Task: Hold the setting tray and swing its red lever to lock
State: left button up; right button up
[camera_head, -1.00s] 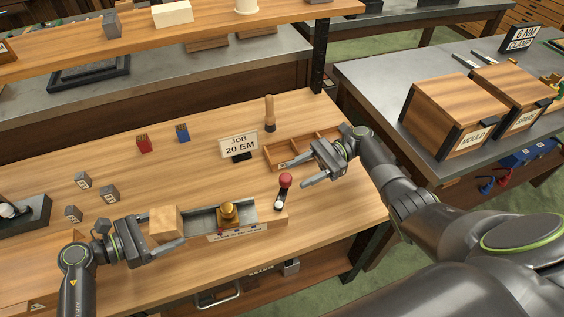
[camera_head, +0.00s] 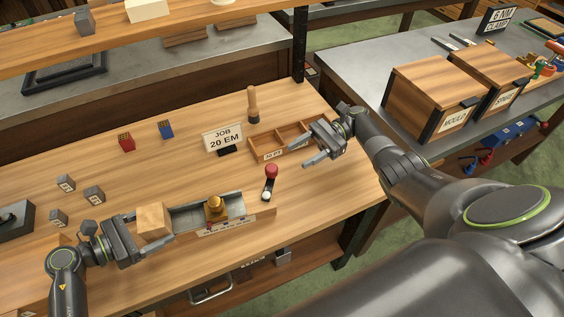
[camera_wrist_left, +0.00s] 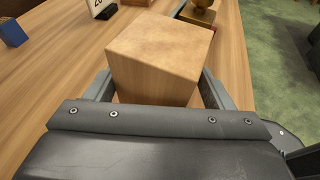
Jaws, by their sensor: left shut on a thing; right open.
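The setting tray (camera_head: 187,219) is a grey metal channel on the bench, with a wooden block (camera_head: 153,219) at its left end and a brass piece (camera_head: 215,209) in it. The red lever (camera_head: 271,171) stands at the tray's right end, red knob up, with a small white ball near its foot. My left gripper (camera_head: 154,231) is shut on the wooden block, which fills the left wrist view (camera_wrist_left: 158,62) between the fingers. My right gripper (camera_head: 311,148) is open and empty, right of and beyond the red knob, apart from it.
A divided wooden box (camera_head: 283,141) lies just behind my right gripper. A "JOB 20 EM" sign (camera_head: 222,139), a wooden-handled tool (camera_head: 253,105), red and blue blocks (camera_head: 166,129) and small grey cubes (camera_head: 94,194) stand behind the tray. The bench front right is clear.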

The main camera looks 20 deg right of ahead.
pick_arm(q)
jog(key=o, duration=1.1)
jog(key=shift+c, duration=0.2)
jog(key=v, duration=1.2)
jog(key=shift+s, duration=0.1)
